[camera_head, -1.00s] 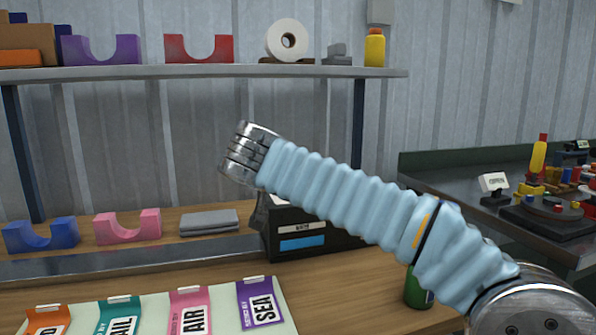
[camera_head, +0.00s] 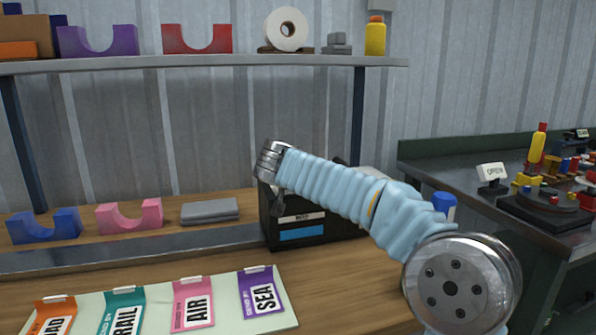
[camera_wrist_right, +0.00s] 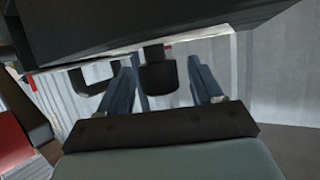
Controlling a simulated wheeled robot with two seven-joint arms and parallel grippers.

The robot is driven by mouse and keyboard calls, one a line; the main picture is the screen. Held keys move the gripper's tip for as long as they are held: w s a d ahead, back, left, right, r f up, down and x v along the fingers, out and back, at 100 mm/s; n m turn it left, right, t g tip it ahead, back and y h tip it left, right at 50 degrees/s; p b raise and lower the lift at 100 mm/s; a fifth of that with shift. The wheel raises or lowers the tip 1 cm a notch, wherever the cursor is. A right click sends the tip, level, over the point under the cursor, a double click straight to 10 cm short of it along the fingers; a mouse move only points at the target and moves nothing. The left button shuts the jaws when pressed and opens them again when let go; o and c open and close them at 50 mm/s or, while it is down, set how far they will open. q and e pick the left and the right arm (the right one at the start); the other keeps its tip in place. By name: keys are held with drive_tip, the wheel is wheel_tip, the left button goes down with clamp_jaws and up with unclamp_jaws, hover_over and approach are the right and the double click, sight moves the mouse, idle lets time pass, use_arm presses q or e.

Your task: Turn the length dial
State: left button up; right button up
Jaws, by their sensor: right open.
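A black box-shaped machine (camera_head: 287,222) with a white label and a blue panel stands on the bench behind my right arm in the head view. I cannot make out a length dial on it for sure. In the right wrist view my right gripper (camera_wrist_right: 164,66) is open, with two blue-grey fingers apart. A small dark block (camera_wrist_right: 157,76) shows between the fingers; I cannot tell whether it is a dial or touches them. A large dark body (camera_wrist_right: 140,28) fills the top of that view. In the head view my right gripper is mostly hidden at the machine. My left gripper is out of view.
A mat (camera_head: 228,318) with several coloured label cards lies in front. Blue (camera_head: 43,228) and pink (camera_head: 130,217) cradles and grey slabs (camera_head: 209,211) stand left of the machine. A shelf (camera_head: 200,62) runs above. A dark side table (camera_head: 480,202) with small parts stands right.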

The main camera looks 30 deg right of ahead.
drive_tip(key=c, duration=1)
drive_tip(key=shift+d+f+n+t+y+b, duration=0.1)
drive_tip(key=shift+f+n+t+y+b, duration=0.1)
drive_tip(key=shift+n+t+y+b, duration=0.3)
drive_tip(key=shift+b, duration=0.35)
drive_tip(key=shift+r+n+y, duration=0.15)
drive_tip(key=shift+n+y, duration=0.15)
drive_tip(key=o, duration=1)
drive_tip(key=b+v, duration=0.2)
drive_tip(key=v, duration=1.2)
